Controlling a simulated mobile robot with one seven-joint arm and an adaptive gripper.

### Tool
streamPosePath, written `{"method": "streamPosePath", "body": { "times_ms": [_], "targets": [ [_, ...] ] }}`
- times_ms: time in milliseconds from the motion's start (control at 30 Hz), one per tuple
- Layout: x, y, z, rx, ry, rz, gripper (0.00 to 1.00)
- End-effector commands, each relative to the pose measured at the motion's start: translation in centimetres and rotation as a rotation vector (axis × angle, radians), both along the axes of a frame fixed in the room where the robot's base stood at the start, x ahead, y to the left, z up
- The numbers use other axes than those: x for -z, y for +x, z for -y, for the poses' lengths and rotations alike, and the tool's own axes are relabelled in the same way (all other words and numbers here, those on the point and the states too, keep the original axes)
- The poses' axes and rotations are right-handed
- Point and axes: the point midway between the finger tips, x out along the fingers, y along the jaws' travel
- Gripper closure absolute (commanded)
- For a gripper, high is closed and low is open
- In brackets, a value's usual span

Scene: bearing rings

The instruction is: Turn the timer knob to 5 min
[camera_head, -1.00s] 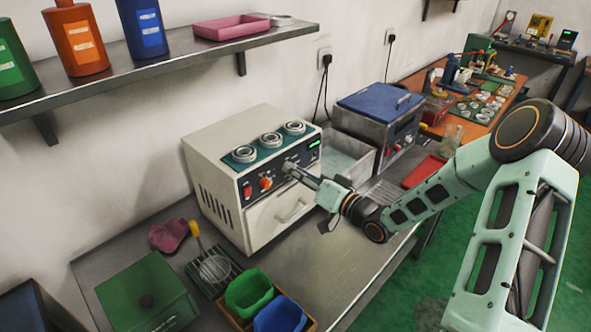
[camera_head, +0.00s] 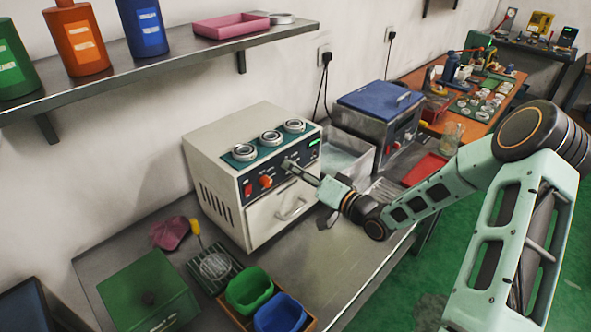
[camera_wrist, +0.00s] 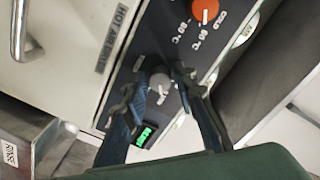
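The grey round timer knob (camera_wrist: 160,83) is on the dark control panel of the cream machine (camera_head: 222,168). A pale pointer mark shows on its face, towards the lower side in the wrist view. My gripper (camera_wrist: 160,80) reaches the panel with one finger on each side of this knob. The fingers look apart, with a narrow gap on the right; contact on the left cannot be told. The knob's scale is mostly hidden by the fingers. In the head view my gripper (camera_head: 290,165) covers the knob. A green lit display (camera_wrist: 146,135) is beside it; its reading is unclear.
An orange temperature knob (camera_wrist: 204,10) and a red switch (camera_head: 247,189) share the panel. A drawer handle (camera_head: 291,209) is below. Three rings (camera_head: 270,138) sit on top. A metal basin (camera_head: 350,160) stands to the right.

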Motion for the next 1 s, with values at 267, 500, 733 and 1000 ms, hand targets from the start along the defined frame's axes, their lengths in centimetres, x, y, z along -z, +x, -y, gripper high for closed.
{"method": "streamPosePath", "body": {
  "times_ms": [267,500,733,1000],
  "targets": [
    [-0.1,0.0,0.0,0.0,0.0,0.002,0.63],
    [-0.1,-0.9,1.2,0.004,0.0,0.002,0.63],
    [-0.2,-4.4,4.5,0.006,0.0,0.0,0.63],
    [-0.4,-7.7,7.7,0.003,-0.001,0.001,0.63]
  ]
}}
